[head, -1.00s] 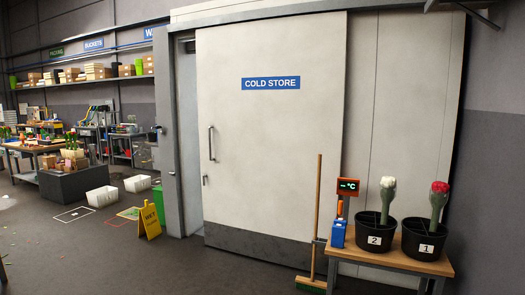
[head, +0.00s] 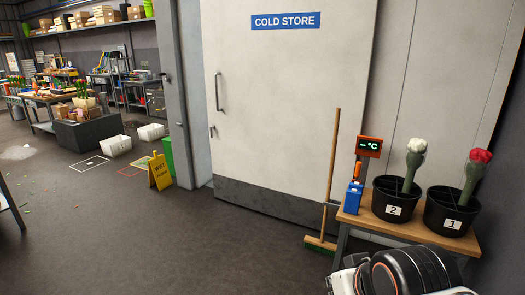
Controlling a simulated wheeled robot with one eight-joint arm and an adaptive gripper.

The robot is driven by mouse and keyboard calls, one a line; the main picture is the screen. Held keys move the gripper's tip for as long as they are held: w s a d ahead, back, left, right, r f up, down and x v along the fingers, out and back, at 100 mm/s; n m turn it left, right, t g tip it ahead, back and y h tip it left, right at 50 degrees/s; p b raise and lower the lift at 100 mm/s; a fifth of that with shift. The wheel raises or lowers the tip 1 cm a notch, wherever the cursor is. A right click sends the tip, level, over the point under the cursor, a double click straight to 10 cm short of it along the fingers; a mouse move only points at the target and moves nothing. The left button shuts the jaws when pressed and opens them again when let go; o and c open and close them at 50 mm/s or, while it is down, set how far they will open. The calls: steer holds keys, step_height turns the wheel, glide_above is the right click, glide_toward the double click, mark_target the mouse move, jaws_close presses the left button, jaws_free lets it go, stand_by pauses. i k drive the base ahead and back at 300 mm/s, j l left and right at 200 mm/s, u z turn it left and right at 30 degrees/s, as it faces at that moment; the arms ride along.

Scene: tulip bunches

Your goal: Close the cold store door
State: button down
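The cold store door (head: 275,120) is a large pale sliding panel with a blue "COLD STORE" sign and a dark kick plate along its bottom. Its vertical bar handle (head: 219,92) is near the left edge. A narrow open gap (head: 195,100) shows between the door's left edge and the grey door frame (head: 169,90). Part of my arm shows at the bottom right, in front of the wooden bench. My gripper's fingers cannot be made out, so I cannot tell their state. The arm is well apart from the door.
A broom (head: 331,180) leans by the door's right part. A yellow wet-floor sign (head: 160,172) and green bin (head: 168,153) stand left of the gap. Floor before the door is clear.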

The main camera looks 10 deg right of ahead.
mark_target(278, 73)
steer(key=i+l, duration=1.3)
steer(key=i+l+z, duration=0.1)
steer(key=i+l, duration=1.2)
steer(key=i, duration=0.3)
steer(key=j+u, duration=0.05)
